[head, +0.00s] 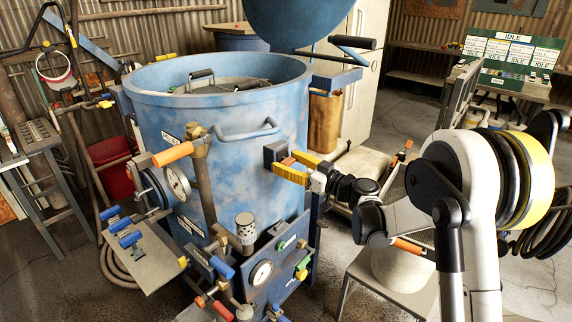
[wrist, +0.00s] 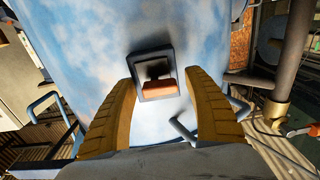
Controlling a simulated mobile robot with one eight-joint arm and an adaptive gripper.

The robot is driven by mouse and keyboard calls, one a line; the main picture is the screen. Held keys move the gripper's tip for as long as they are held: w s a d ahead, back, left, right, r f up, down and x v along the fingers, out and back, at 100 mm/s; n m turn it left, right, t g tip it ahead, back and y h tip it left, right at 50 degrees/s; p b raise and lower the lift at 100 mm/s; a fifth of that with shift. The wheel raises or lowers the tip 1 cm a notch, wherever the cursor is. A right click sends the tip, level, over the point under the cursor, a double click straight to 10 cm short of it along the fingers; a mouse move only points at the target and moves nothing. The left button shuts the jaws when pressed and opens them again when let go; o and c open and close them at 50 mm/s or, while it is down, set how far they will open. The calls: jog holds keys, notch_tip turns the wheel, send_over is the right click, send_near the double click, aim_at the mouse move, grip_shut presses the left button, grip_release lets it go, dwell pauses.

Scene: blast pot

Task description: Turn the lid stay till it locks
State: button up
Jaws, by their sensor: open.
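The blue pot (head: 225,110) stands upright and open-topped in the head view. Its round blue lid (head: 325,18) is raised above the back rim, cut off by the top of the picture. A dark square bracket (head: 272,153) is on the pot's right side. In the wrist view this bracket (wrist: 145,66) frames an orange-red block (wrist: 160,86); I cannot tell whether this is the lid stay. My gripper (head: 293,166) has yellow fingers, open and empty. In the wrist view its fingers (wrist: 160,94) are on either side of the block, apart from it; the exact depth is unclear.
A grey-blue handle (head: 247,131) sticks out from the pot left of the bracket. An orange-handled lever (head: 173,153), gauges and valves crowd the pot's front. A black-gripped bar (head: 352,42) juts out beside the lid. A stool (head: 385,282) stands below my arm.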

jog(key=shift+w+a, duration=0.1)
jog(key=shift+a, duration=0.1)
jog(key=c, duration=1.2)
jog(key=shift+m, duration=0.3)
jog(key=m, duration=0.3)
jog(key=shift+r+m+b, duration=0.15)
jog(key=shift+m+b, duration=0.15)
jog(key=m, duration=0.4)
jog(key=shift+w+d+r+m, duration=0.1)
jog(key=shift+m, duration=0.2)
jog(key=m, duration=0.4)
jog(key=shift+w+r+b, duration=0.1)
jog(key=shift+b, duration=0.2)
jog(key=shift+w+d+r+m, duration=0.1)
jog(key=shift+m, duration=1.15)
jog(key=shift+w+d+m, duration=0.1)
jog(key=shift+m, duration=1.15)
